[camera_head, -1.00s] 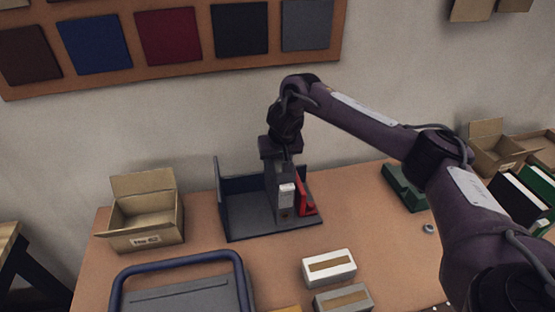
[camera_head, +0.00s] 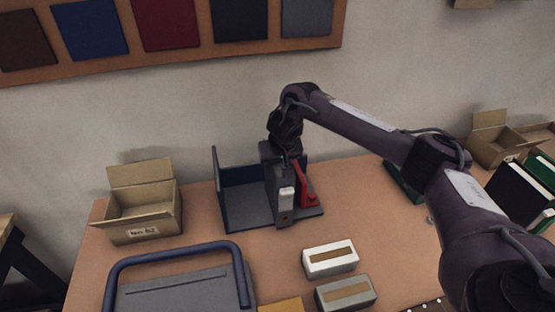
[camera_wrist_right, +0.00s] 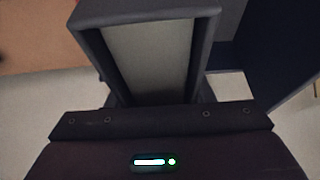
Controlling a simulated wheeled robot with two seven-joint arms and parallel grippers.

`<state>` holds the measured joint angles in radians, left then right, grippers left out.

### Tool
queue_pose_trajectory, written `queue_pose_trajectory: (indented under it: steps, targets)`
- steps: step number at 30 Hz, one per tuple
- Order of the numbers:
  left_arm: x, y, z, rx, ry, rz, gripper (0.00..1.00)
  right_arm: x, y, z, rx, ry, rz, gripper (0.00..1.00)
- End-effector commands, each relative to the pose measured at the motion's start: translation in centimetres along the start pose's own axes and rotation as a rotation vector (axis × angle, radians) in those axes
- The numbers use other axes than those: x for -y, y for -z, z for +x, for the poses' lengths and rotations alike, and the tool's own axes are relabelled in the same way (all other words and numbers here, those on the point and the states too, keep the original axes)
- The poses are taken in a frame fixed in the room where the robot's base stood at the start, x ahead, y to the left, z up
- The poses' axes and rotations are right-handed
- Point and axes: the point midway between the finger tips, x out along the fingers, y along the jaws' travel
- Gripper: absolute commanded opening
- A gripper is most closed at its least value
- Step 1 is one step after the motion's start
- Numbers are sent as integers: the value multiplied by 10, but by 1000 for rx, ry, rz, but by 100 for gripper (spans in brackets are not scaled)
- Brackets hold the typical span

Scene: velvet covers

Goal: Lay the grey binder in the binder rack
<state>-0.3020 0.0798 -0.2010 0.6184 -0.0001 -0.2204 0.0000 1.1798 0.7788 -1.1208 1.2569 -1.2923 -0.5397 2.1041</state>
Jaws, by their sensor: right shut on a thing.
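The grey binder (camera_head: 279,195) stands upright with its pale label toward me, inside the outline of the binder rack (camera_head: 245,209). The rack is a dark tray with a tall blue-grey left wall and a red upright piece (camera_head: 306,187) close to the binder's right. My right gripper (camera_head: 281,160) points down from above and is shut on the binder's upper end. In the right wrist view the binder (camera_wrist_right: 150,60) fills the space before the jaws. Whether its lower edge touches the rack floor I cannot tell. My left gripper is not in view.
An open cardboard box (camera_head: 142,214) stands left of the rack. A grey case with a blue handle (camera_head: 180,290) and two small boxes (camera_head: 330,260) lie in front. Other binders (camera_head: 520,195) and an open box (camera_head: 490,150) are at the far right.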

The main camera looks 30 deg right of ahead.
Motion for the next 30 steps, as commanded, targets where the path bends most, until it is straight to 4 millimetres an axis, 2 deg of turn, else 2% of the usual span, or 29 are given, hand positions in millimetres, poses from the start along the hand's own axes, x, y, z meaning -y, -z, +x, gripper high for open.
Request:
queue_pose_trajectory:
  steps: [8,9,15,24,30]
  targets:
    - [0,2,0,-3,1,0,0,1,1,0,-3,2,1,0]
    - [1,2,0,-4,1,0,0,0,1,0,-3,2,1,48]
    - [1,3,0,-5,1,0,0,0,1,0,-2,2,1,72]
    - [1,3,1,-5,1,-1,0,0,0,-1,0,1,0,72]
    - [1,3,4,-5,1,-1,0,1,1,-29,-5,3,-2,72]
